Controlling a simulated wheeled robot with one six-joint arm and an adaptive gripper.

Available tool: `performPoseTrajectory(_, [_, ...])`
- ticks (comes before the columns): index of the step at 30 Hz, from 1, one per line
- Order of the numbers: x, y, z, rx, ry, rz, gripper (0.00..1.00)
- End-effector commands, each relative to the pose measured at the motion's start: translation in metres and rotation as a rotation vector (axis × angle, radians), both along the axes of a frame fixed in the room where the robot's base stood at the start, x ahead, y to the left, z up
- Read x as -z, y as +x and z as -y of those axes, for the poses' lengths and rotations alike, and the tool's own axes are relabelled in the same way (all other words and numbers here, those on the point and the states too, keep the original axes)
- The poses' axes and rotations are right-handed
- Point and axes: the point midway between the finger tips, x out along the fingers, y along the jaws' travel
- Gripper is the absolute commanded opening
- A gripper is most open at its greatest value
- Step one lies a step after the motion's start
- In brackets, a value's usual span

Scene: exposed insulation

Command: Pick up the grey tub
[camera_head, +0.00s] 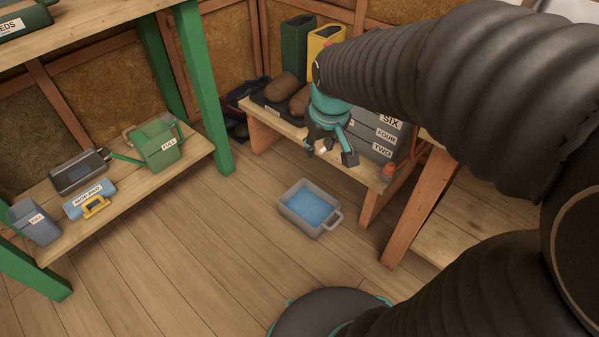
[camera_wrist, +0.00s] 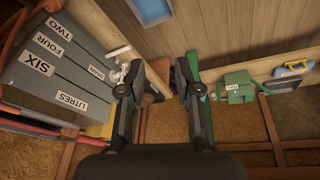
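The grey tub (camera_head: 300,226) stands upright on the wooden floor near the middle of the head view. It has a handle on its right side and a blue surface inside, perhaps liquid. Part of the tub (camera_wrist: 151,10) shows at the top edge of the wrist view. My gripper (camera_head: 330,152) is above the front of the low bench, behind and above the tub in the head view. In the wrist view my gripper (camera_wrist: 164,72) has its fingers spread with nothing between them. The gripper and tub are apart.
The low bench (camera_head: 268,124) bears shoes and a grey box (camera_wrist: 60,65) labelled SIX, FOUR, TWO. A low shelf (camera_head: 185,163) at left holds a green watering can (camera_head: 157,147) and other containers. The floor (camera_head: 195,245) around the tub is mostly clear.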

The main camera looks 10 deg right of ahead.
Motion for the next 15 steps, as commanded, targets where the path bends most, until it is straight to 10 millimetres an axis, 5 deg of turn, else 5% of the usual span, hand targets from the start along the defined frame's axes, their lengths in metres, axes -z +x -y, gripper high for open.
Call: performPoseTrajectory(15, [0.18, 0.119, -0.007, -0.209, -0.048, -0.173, 0.33])
